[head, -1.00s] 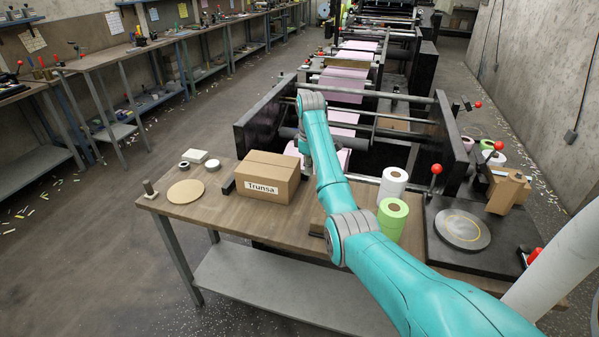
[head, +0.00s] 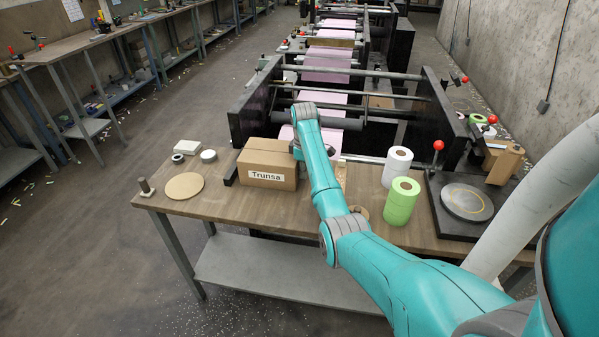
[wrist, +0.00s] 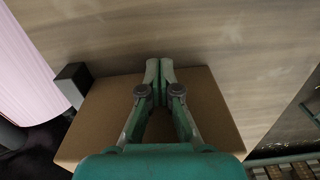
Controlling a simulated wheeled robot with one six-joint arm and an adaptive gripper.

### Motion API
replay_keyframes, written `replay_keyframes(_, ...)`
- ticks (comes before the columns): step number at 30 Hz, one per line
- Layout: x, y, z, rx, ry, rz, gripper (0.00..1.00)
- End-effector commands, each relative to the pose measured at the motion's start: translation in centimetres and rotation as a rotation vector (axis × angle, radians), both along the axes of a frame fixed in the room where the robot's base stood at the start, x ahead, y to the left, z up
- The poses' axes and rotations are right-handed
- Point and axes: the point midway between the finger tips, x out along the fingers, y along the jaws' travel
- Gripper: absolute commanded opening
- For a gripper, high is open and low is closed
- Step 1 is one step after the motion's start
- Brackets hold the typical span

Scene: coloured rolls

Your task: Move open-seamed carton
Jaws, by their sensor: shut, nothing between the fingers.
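A brown closed-looking carton (head: 268,160) labelled "Trunsa" stands on the wooden bench (head: 225,208), left of my arm. Its top also fills the lower middle of the wrist view (wrist: 100,125). I cannot make out an open seam on it. My gripper (wrist: 160,65) is shut and empty, its fingertips together over the carton's edge in the wrist view. Whether they touch it I cannot tell. In the head view the fingers are mostly hidden at the carton's right end, behind my wrist.
A black block (head: 230,174) lies just left of the carton. A tan disc (head: 184,186) lies at the left. Another brown box (head: 503,163) is at the right. The press (head: 250,105) stands behind.

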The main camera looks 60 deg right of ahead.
Motion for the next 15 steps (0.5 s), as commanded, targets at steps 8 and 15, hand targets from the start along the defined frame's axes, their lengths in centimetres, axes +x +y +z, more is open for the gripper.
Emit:
replay_keyframes(8,-0.1,0.0,0.0,0.0,0.0,0.0,0.0)
replay_keyframes(15,1.2,0.3,0.1,-0.001,-0.001,0.002,0.0)
